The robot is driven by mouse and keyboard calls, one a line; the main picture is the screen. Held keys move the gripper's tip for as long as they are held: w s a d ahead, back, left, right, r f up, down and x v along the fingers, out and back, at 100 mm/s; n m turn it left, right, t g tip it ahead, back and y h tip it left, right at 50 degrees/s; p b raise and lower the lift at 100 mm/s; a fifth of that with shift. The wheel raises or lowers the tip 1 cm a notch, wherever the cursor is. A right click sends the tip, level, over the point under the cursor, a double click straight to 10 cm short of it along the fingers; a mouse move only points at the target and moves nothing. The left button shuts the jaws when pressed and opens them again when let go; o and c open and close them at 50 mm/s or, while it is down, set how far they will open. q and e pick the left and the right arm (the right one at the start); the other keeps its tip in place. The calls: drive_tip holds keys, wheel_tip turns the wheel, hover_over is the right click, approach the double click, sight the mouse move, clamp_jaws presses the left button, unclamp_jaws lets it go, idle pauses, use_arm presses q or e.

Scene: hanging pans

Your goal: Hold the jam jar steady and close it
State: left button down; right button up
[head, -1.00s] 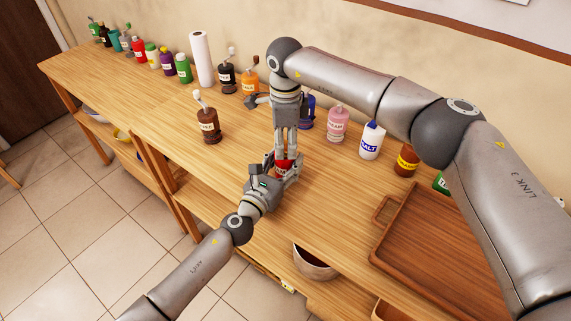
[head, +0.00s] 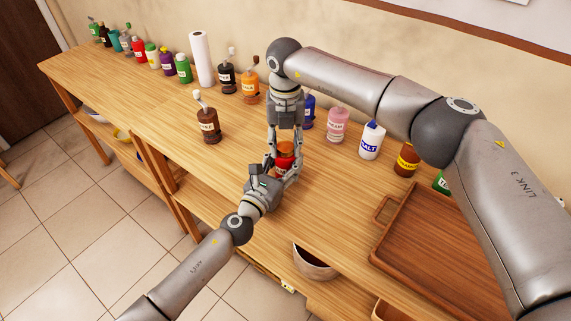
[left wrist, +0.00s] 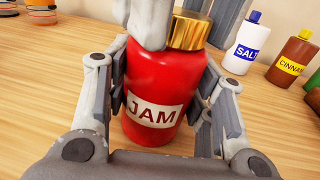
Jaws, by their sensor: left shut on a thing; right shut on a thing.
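The red jam jar (head: 284,161) stands upright near the front edge of the wooden counter. In the left wrist view the jar (left wrist: 160,85) shows its JAM label, and a gold lid (left wrist: 190,32) sits on top of it. My left gripper (left wrist: 157,98) is shut around the jar's body, one finger on each side. My right gripper (head: 285,150) points down from above and is shut on the lid, with a finger on either side. One of its fingers hides the lid's left part in the left wrist view. I cannot tell how tightly the lid sits.
A brown pump bottle (head: 208,125) stands left of the jar. A pink bottle (head: 338,124), a salt bottle (head: 372,140) and a cinnamon bottle (head: 406,160) stand to the right. A wooden tray (head: 440,255) lies front right.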

drive_tip(key=m, duration=1.2)
drive_tip(key=o, duration=1.2)
wheel_tip(320, 180, up, 12)
